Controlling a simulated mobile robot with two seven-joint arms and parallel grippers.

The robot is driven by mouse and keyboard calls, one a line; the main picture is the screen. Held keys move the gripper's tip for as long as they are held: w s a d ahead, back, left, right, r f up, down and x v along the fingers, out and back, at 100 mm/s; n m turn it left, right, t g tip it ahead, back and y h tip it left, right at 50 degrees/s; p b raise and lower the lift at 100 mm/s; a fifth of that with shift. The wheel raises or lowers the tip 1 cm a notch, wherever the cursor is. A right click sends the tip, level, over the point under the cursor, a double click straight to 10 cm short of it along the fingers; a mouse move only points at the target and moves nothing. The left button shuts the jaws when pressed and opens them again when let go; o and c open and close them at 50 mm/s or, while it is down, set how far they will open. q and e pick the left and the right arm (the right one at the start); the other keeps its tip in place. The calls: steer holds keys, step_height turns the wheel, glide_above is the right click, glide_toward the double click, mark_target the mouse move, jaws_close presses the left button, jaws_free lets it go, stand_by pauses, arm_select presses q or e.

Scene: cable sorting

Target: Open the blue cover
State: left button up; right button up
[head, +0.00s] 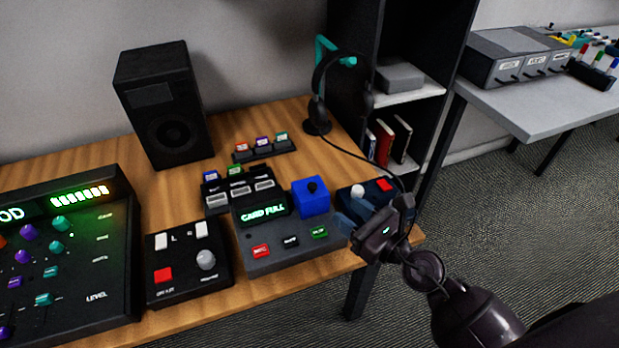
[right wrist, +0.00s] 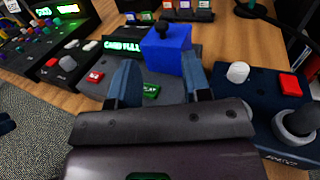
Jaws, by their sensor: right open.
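The blue cover (head: 311,197) is a box with a dark knob on top. It stands shut at the right end of a grey device (head: 290,256) whose screen reads CARD FULL. In the right wrist view the blue cover (right wrist: 165,50) is ahead, just beyond the fingertips. My right gripper (head: 354,216) is in front and to the right of the cover, over the device's right edge. In the right wrist view its blue fingers (right wrist: 160,82) are apart with nothing between them.
A dark box with a white knob and red button (head: 384,185) lies right of the device. A black button box (head: 187,262) and a mixer (head: 65,260) stand left. Behind are card holders (head: 265,150), a speaker (head: 165,105) and a headphone stand (head: 318,120).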

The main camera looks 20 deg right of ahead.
mark_target(315, 187)
steer(key=x, duration=1.1)
steer(key=shift+f, duration=0.1)
jaws_close()
